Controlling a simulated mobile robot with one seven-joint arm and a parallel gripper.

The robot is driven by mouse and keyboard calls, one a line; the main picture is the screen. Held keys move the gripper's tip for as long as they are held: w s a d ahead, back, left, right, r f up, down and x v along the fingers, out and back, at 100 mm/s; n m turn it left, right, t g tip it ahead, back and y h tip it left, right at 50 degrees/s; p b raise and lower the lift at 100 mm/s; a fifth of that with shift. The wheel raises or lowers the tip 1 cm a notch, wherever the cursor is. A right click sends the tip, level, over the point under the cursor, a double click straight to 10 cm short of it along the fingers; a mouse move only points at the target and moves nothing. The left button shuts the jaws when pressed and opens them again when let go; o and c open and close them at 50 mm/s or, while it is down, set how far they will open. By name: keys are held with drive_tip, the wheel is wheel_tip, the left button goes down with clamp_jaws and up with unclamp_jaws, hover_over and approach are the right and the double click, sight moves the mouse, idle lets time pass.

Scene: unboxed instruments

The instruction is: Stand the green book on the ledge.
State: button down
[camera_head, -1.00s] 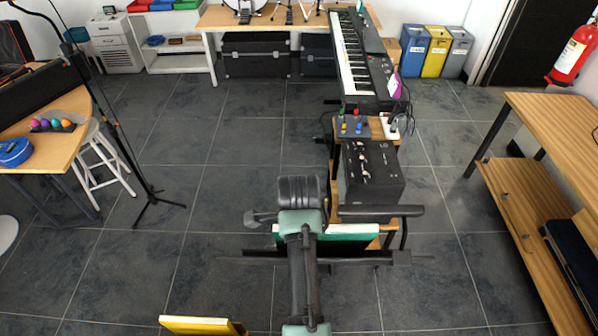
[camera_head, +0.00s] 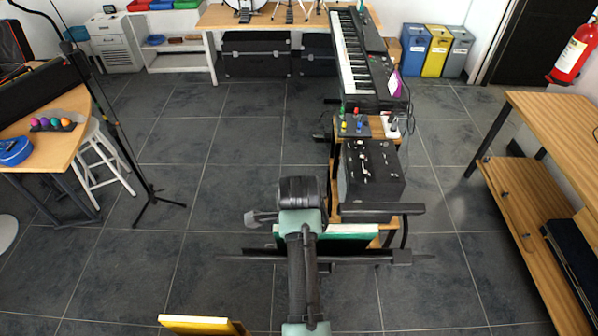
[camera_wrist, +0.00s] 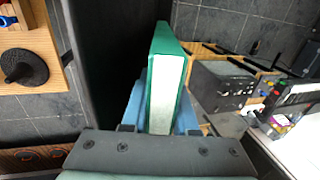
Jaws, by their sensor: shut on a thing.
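The green book (camera_wrist: 165,70), with pale page edges facing the camera, is between the blue fingers of my gripper (camera_wrist: 160,112) in the wrist view. My gripper is shut on it. In the head view the book (camera_head: 352,238) shows on both sides of my arm, which hides its middle and the gripper. A long dark horizontal bar (camera_head: 370,257), perhaps the ledge, lies just in front of the book in the head view. A dark panel (camera_wrist: 100,50) stands close left of the book in the wrist view. I cannot tell whether the book touches either.
A black mixer-like box (camera_head: 372,172) and a keyboard (camera_head: 355,60) stand beyond the book. A yellow object (camera_head: 200,325) is at the bottom edge. A wooden bench (camera_head: 555,130) stands at right, a table (camera_head: 75,115) and stool (camera_head: 100,165) at left.

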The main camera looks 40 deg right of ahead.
drive_tip(key=shift+b+x, duration=0.65)
drive_tip(key=shift+x, duration=0.25)
drive_tip(key=c, duration=0.6)
unclamp_jaws()
drive_tip(key=b+v, duration=0.1)
drive_tip(key=v, duration=1.1)
drive_tip(key=shift+r, duration=0.1)
drive_tip(key=shift+s+a+r+p, duration=0.1)
drive_tip(key=shift+s+r+p, duration=0.05)
drive_tip(key=shift+r+p, duration=0.25)
